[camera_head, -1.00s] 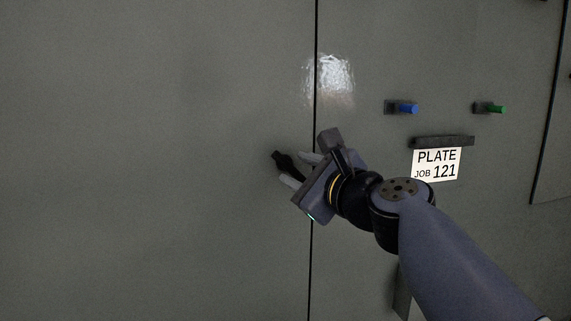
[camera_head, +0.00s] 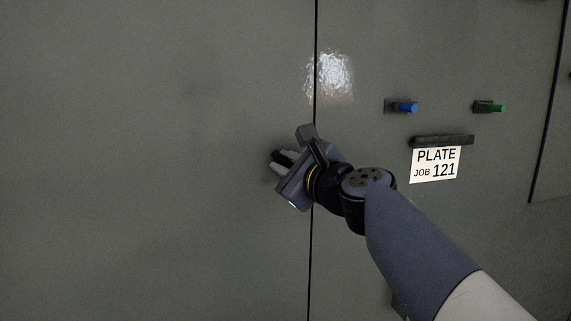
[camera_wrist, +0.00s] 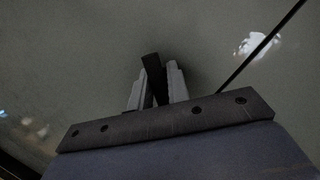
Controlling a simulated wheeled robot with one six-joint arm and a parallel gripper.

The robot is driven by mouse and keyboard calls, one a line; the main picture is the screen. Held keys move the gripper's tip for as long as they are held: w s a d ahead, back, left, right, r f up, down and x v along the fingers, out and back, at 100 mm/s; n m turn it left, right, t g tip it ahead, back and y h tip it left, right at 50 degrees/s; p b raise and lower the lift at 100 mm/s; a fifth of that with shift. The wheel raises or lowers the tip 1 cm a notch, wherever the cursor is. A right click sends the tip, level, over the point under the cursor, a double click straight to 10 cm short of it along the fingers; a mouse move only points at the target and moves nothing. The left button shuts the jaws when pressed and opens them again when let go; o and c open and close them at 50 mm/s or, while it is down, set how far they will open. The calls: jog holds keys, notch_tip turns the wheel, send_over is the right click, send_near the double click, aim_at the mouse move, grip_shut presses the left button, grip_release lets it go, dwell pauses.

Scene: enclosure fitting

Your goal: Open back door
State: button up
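The grey back door (camera_head: 150,160) fills the left of the head view and lies flush with the panel at its right, along a thin dark seam (camera_head: 312,250). A short black door handle (camera_head: 282,155) sticks out left of the seam. My gripper (camera_head: 284,162) is at the handle, its pale fingers on either side of it. In the wrist view, the handle (camera_wrist: 151,66) stands between the two fingers (camera_wrist: 160,78), which look closed on it. Part of the handle is hidden by the fingers and the gripper body.
On the right panel are a blue knob (camera_head: 406,107), a green knob (camera_head: 494,108) and a dark bar (camera_head: 441,141) above a white sign (camera_head: 435,165) reading "PLATE JOB 121". Another seam (camera_head: 550,110) runs at the far right. The door surface at the left is clear.

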jog(key=shift+f, duration=0.1)
grip_shut()
jog(key=shift+n+p, duration=0.3)
jog(key=shift+n, duration=0.1)
jog(key=shift+a+n+h+p, duration=0.15)
jog(key=shift+n+h+p, duration=0.25)
jog(key=shift+n+p, duration=0.45)
jog(key=n, duration=0.1)
jog(key=n+p, duration=0.1)
jog(key=n+g+p, duration=0.1)
jog(key=shift+f+n+h, duration=0.25)
jog(key=shift+h, duration=0.15)
jog(key=shift+f+n+p, duration=0.15)
jog(key=shift+n+p, duration=0.25)
jog(key=shift+n, duration=0.2)
jog(key=shift+f+h, duration=0.1)
jog(key=shift+h, duration=0.2)
jog(key=shift+s, duration=0.1)
